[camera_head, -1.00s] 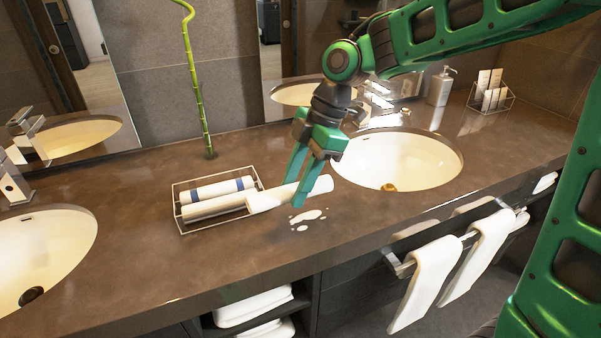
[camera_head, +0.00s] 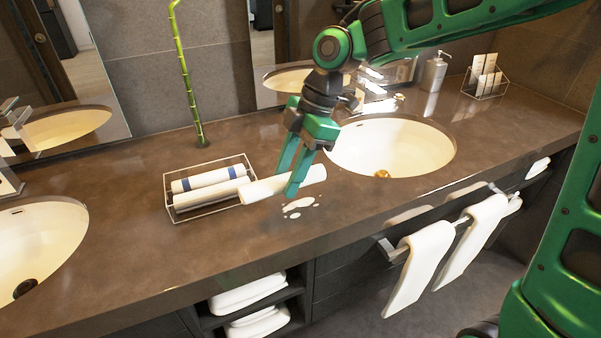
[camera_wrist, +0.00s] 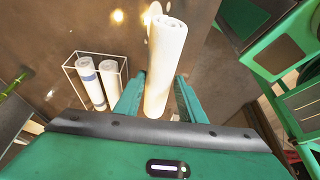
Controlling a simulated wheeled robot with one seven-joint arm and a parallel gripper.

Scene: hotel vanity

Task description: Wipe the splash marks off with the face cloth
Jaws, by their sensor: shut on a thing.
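My gripper (camera_head: 293,190) is shut on a rolled white face cloth (camera_head: 262,188), holding it across its length. In the wrist view the same cloth (camera_wrist: 166,60) stands out between the two green fingers. The splash marks (camera_head: 299,205) are white spots on the brown counter, just in front of the cloth and fingertips in the head view. In the wrist view, small pale spots show beside the cloth, partly hidden by it. I cannot tell whether the cloth touches the counter.
A wire basket (camera_head: 168,206) with two rolled cloths (camera_head: 208,179), one blue-banded, stands left of my gripper. A basin (camera_head: 395,150) lies to the right, another (camera_head: 35,240) at far left. A bamboo stalk (camera_head: 190,90) stands behind. Towels (camera_head: 420,265) hang on the front rail.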

